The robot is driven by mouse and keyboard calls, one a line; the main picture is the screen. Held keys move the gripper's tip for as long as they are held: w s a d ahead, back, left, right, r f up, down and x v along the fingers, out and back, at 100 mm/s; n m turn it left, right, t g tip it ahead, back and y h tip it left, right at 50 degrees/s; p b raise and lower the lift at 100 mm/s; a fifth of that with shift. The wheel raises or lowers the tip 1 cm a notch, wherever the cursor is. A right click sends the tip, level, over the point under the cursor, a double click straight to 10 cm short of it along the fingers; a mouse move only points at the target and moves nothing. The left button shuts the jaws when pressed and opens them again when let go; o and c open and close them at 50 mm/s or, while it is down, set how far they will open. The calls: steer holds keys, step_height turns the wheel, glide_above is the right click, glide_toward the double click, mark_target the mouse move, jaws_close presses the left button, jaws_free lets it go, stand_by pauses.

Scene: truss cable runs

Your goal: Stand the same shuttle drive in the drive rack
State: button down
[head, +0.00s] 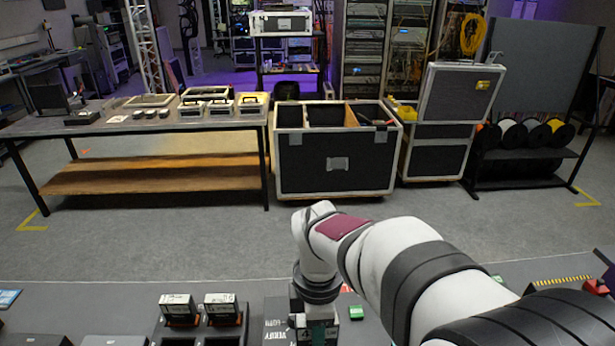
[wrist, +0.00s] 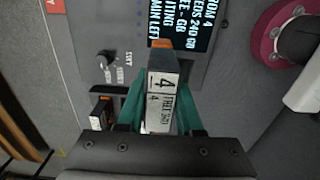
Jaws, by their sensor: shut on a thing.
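My gripper (wrist: 160,100) has its green fingers shut on a shuttle drive (wrist: 162,85) with a white label marked 4 and an orange end. The drive is over or at a dark verify station (wrist: 205,75) with a lit text screen; I cannot tell whether it touches the station. In the head view my gripper (head: 318,328) points down at the verify station (head: 275,322), and the drive is mostly hidden. The drive rack (head: 200,335) is left of it. Two drives with white labels stand in its back row, and the front openings look empty.
A knob (wrist: 107,60) is on the station panel. Another drive (wrist: 100,112) stands left of my gripper in the wrist view. A magenta ring-shaped part (wrist: 278,35) is at the wrist view's upper right.

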steer(key=w+a+f, duration=0.2)
steer(key=w+a, duration=0.2)
steer(key=a, duration=0.6)
steer(key=w+a+f, duration=0.1)
steer(key=w+a, duration=0.3)
steer(key=a, duration=0.6)
step_height(320, 180, down, 6)
steer(key=shift+w, duration=0.2)
steer(key=shift+f, duration=2.2)
stand_by(1.1)
steer(key=shift+c, duration=2.4)
jaws_free()
steer(key=shift+o, duration=0.2)
steer(key=shift+o, duration=1.4)
